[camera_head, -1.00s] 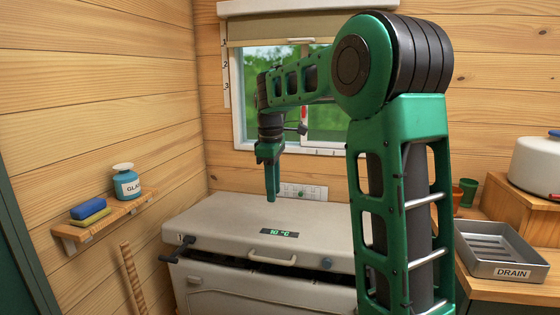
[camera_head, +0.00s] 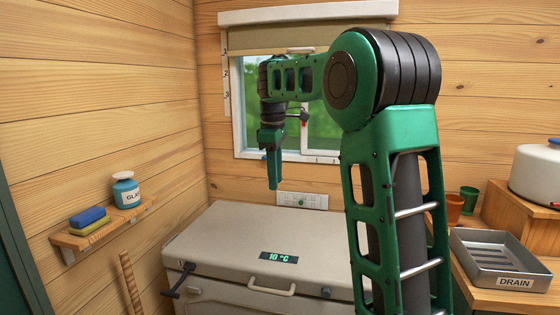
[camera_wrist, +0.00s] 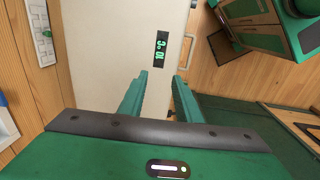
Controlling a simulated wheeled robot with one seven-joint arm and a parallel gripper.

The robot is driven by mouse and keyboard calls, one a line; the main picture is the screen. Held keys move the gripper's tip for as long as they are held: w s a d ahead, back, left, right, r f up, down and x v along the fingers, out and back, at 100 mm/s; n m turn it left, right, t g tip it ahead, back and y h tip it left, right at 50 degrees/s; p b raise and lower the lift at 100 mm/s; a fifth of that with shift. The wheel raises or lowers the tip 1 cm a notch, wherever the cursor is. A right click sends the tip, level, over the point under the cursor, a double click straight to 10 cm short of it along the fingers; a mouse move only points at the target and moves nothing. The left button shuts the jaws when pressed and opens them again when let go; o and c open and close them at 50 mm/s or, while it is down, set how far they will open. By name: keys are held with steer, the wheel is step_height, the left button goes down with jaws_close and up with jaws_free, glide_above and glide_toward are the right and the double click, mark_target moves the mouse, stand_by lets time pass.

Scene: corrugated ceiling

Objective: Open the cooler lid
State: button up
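The cooler is a large beige chest below the window. Its lid (camera_head: 225,240) lies down, and no dark gap shows under its front edge. The lid carries a green 10 °C display (camera_head: 279,257) and a pale front handle (camera_head: 272,286). A black latch (camera_head: 180,280) sticks out at the front left. My gripper (camera_head: 274,183) hangs above the back of the lid, apart from it and pointing down. In the wrist view my gripper (camera_wrist: 160,76) has its two fingers apart with nothing between them. The lid (camera_wrist: 115,35) and display (camera_wrist: 161,49) show beyond the fingers.
A small shelf (camera_head: 105,228) on the left wall holds a sponge (camera_head: 87,216) and a bottle (camera_head: 126,190). A metal drain tray (camera_head: 499,262) sits on the right counter. A wooden stick (camera_head: 131,285) stands left of the cooler. The lid top is clear.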

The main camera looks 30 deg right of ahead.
steer(key=shift+w+d+r, duration=0.2)
steer(key=shift+r, duration=0.6)
steer(key=shift+w+d+r, duration=0.15)
steer(key=shift+d+r, duration=0.05)
steer(key=shift+r, duration=0.55)
steer(key=shift+w+d+r, duration=0.2)
steer(key=shift+r, duration=0.6)
